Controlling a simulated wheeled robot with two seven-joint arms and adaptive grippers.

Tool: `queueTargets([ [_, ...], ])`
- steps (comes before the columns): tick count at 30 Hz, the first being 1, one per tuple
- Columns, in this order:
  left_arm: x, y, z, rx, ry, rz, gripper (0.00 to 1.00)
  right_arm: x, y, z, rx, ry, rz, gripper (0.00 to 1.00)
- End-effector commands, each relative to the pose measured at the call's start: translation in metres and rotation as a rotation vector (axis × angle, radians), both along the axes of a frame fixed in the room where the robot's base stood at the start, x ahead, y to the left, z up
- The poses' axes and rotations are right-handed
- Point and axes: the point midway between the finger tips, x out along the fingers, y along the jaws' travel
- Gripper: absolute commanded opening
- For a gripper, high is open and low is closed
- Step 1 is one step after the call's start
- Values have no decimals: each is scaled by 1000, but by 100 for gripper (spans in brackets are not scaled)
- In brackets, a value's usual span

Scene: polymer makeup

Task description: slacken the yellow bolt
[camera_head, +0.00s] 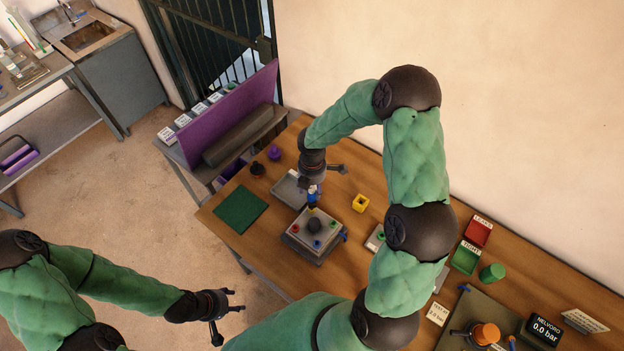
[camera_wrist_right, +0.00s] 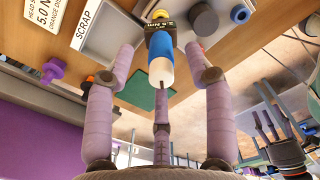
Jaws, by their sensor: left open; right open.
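A grey block fixture (camera_head: 300,240) on the wooden table carries a dark round centre and small red, blue and green parts. A yellow spot (camera_head: 312,209) shows at its far edge, under a blue-handled driver (camera_head: 312,197); I cannot tell whether the driver touches a yellow bolt there. My right gripper (camera_head: 318,183) is above the driver. In the right wrist view the driver's blue and white handle (camera_wrist_right: 161,62) lies between the spread mauve fingers, with a black, yellow-marked head beyond. My left gripper (camera_head: 232,310) is open and empty, off the table's front edge.
A green mat (camera_head: 240,208) lies left. Red (camera_head: 478,233) and green (camera_head: 465,258) bins and a pressure display (camera_head: 544,329) are at right.

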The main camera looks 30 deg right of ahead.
Motion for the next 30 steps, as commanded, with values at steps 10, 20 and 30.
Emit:
queueTargets([
  [10, 0, 0, 0, 0, 0, 0, 53, 0, 0, -38, 1, 1, 1, 54],
  [20, 0, 0, 0, 0, 0, 0, 53, 0, 0, -41, 0, 0, 1, 54],
  [30, 0, 0, 0, 0, 0, 0, 53, 0, 0, -40, 0, 0, 1, 0],
])
